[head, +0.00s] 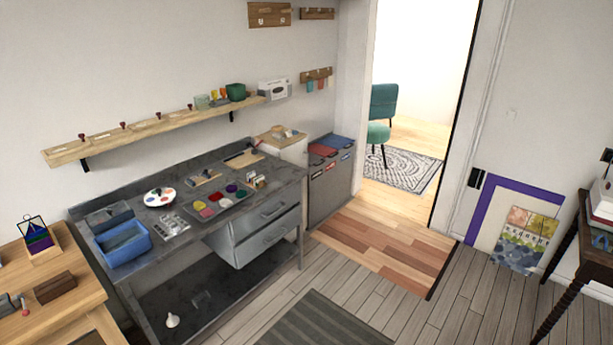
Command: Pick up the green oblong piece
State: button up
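A grey tray (206,220) lies on the dark grey workbench (172,252) and holds several small coloured pieces. A small green piece (243,193) lies at the tray's right part, close to a purple piece (231,188). The pieces are too small here to tell whether the green one is oblong. Yellow (200,205), pink (207,212) and red pieces lie farther left on the tray. My gripper is not in view.
A blue bin (124,245) and a round paint palette (160,197) stand left on the bench. Drawers (262,232) hang under its right side. A wooden table (40,285) stands at left. The plank floor (385,290) in front is open, with a dark rug (318,325).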

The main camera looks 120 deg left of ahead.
aim_at(259, 178)
jog(key=u, duration=4.15)
